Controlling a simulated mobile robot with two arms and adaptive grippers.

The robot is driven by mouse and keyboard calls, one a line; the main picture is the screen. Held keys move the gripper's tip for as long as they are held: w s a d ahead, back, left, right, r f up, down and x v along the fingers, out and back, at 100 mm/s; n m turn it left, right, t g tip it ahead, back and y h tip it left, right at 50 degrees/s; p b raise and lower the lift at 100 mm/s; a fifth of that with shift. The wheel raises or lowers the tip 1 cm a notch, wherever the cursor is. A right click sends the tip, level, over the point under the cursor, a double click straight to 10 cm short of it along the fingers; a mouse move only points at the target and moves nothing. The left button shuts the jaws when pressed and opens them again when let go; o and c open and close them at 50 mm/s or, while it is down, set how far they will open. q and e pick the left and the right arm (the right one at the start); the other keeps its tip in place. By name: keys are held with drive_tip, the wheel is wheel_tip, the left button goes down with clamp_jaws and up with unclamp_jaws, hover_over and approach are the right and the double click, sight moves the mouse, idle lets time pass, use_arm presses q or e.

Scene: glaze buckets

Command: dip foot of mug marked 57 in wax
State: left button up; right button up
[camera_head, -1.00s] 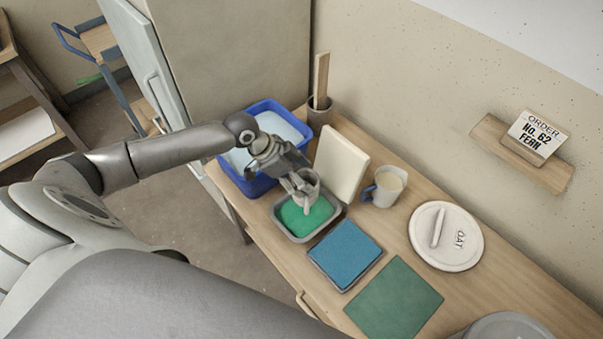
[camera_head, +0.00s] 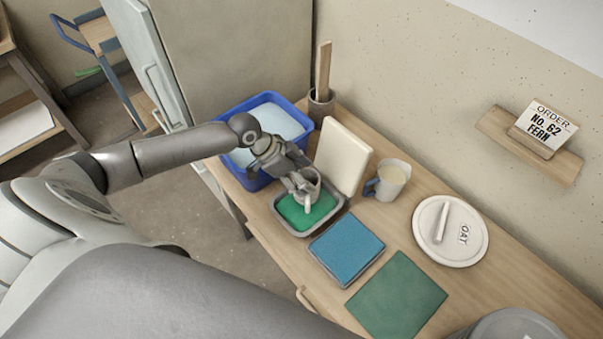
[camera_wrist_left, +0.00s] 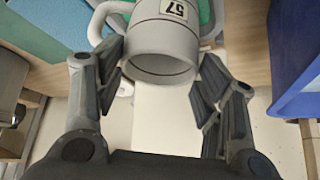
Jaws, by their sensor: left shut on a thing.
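The pale grey mug marked 57 (camera_wrist_left: 165,45) is gripped by my left gripper (camera_wrist_left: 160,85), with a finger on each side of it. The number plate reads upside down in the left wrist view, and the mug's handle is on the left. In the head view, the mug (camera_head: 309,184) and my left gripper (camera_head: 300,184) are over a grey tray (camera_head: 339,207) with a green surface (camera_head: 300,214) inside. I cannot tell whether the mug touches the green surface. My right gripper is not in view.
A blue basin (camera_head: 243,178) of pale liquid stands behind the left gripper. A cream board (camera_head: 341,158), a blue-handled jug (camera_head: 389,181), a blue pad (camera_head: 346,248), a green mat (camera_head: 397,296) and a white OAT lid (camera_head: 430,225) crowd the bench.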

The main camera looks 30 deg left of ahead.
use_arm(q)
drive_tip(key=shift+f, duration=0.1)
drive_tip(key=shift+f+b, duration=0.45)
drive_tip(key=shift+f, duration=0.2)
drive_tip(key=shift+f, duration=0.1)
drive_tip(key=shift+f, duration=0.1)
idle(0.9)
idle(0.6)
wheel_tip(320, 180, up, 3)
drive_tip(key=p, duration=0.3)
drive_tip(key=shift+f, duration=0.1)
idle(1.4)
